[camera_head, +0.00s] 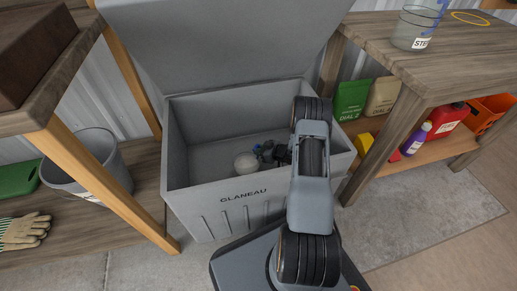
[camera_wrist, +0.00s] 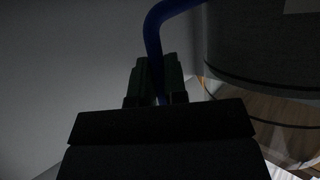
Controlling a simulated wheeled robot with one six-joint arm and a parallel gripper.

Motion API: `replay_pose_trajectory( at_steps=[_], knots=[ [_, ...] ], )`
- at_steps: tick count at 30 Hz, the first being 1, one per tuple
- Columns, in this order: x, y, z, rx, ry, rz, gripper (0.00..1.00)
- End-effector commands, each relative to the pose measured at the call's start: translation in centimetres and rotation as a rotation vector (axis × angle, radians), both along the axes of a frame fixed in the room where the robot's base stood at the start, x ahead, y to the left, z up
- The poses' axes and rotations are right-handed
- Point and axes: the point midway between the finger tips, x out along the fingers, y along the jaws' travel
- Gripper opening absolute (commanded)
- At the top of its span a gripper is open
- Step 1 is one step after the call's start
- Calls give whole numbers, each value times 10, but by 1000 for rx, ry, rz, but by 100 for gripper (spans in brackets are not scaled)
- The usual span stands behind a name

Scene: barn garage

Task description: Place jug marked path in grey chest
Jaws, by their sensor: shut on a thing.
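The grey chest (camera_head: 240,198), marked GLANEAU, stands open with its lid (camera_head: 220,45) raised. My arm reaches over its right part, and my gripper (camera_head: 279,154) is inside the opening. In the wrist view my gripper (camera_wrist: 157,80) is shut on the blue handle (camera_wrist: 154,42) of a jug. The dark, shaded jug body (camera_wrist: 260,45) hangs to the right of the fingers. Its label is only a pale corner at the top edge, so its word cannot be read.
A grey bucket (camera_head: 88,165) stands at left. Wooden benches flank the chest.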

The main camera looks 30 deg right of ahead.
Motion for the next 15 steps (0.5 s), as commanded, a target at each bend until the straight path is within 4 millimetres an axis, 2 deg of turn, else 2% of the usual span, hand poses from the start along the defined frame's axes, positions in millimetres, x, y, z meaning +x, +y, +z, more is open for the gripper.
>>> replay_pose_trajectory(
  at_steps=[4, 11, 15],
  knots=[
    [1, 0, -8, 3, -3, 0, 0],
    [1, 0, -35, 3, -3, 0, 0],
    [1, 0, -36, 2, -4, -1, 0]
  ],
)
